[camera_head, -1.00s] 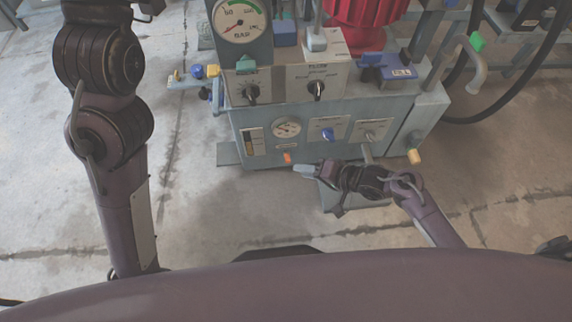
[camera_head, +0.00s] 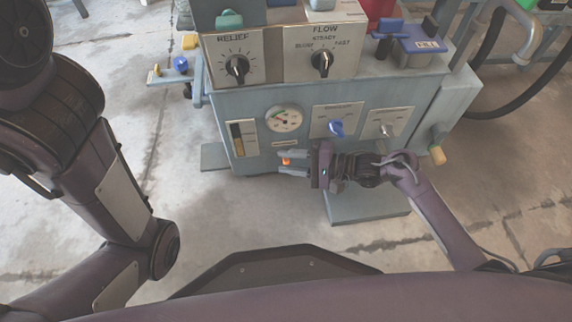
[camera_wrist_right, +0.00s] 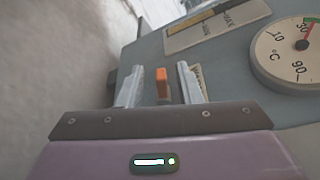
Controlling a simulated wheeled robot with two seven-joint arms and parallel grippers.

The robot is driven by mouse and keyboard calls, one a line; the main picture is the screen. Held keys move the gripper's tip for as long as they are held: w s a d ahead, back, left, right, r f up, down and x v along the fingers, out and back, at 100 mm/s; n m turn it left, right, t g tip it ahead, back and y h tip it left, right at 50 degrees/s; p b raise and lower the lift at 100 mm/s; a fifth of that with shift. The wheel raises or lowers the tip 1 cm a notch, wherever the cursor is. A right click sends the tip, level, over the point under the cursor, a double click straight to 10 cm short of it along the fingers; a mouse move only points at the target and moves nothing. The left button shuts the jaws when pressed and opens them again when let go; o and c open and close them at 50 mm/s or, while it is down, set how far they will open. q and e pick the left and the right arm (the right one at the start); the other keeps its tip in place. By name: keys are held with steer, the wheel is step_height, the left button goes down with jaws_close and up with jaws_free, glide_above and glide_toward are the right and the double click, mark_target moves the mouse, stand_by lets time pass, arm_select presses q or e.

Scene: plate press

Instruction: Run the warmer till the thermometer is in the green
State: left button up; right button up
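The orange switch (camera_head: 286,161) sits low on the grey machine's front, below the round thermometer (camera_head: 284,118). My right gripper (camera_head: 292,162) is open, with its fingers on either side of the switch. In the right wrist view, the orange switch (camera_wrist_right: 162,83) stands between the two fingers (camera_wrist_right: 160,86), with a gap on each side. The thermometer (camera_wrist_right: 282,62) is cut off at the right of that view, marked °C. Its needle lies near a green mark at the cut edge; the exact reading is unclear. My left gripper is out of view; only its arm shows.
The RELIEF knob (camera_head: 237,67) and FLOW knob (camera_head: 322,62) are above the thermometer. A blue knob (camera_head: 336,128) and a metal toggle (camera_head: 387,129) are to its right. The floor at left is clear.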

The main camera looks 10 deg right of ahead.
steer(key=shift+w+a, duration=0.2)
steer(key=shift+a, duration=0.25)
steer(key=shift+c, duration=0.4)
jaws_close()
